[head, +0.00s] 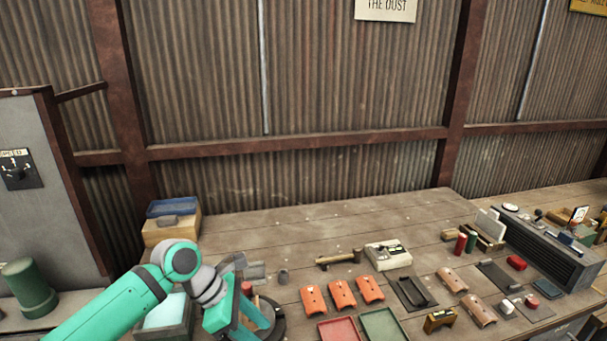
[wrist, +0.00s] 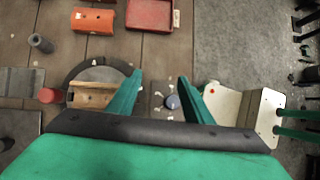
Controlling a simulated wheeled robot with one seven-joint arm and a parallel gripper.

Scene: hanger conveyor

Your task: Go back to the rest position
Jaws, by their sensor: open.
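My gripper (wrist: 159,76) is open, its two teal fingers spread apart with nothing held between them. In the wrist view it points down over the bench's front edge. Beyond and below the fingers, a grey plate with a round blue-grey knob (wrist: 172,102) shows; I cannot tell how far below. In the head view my gripper (head: 250,318) is at the lower left, over a dark round disc (head: 277,325) that it partly hides. In the wrist view a wooden block (wrist: 92,95) lies on that disc, left of the fingers.
Near the gripper are a red cylinder (wrist: 48,95), a grey cylinder (wrist: 40,43), an orange curved piece (wrist: 93,20) and a red tray (wrist: 150,14). A pale box (wrist: 235,105) stands right of the fingers. The bench's back middle (head: 330,220) is clear.

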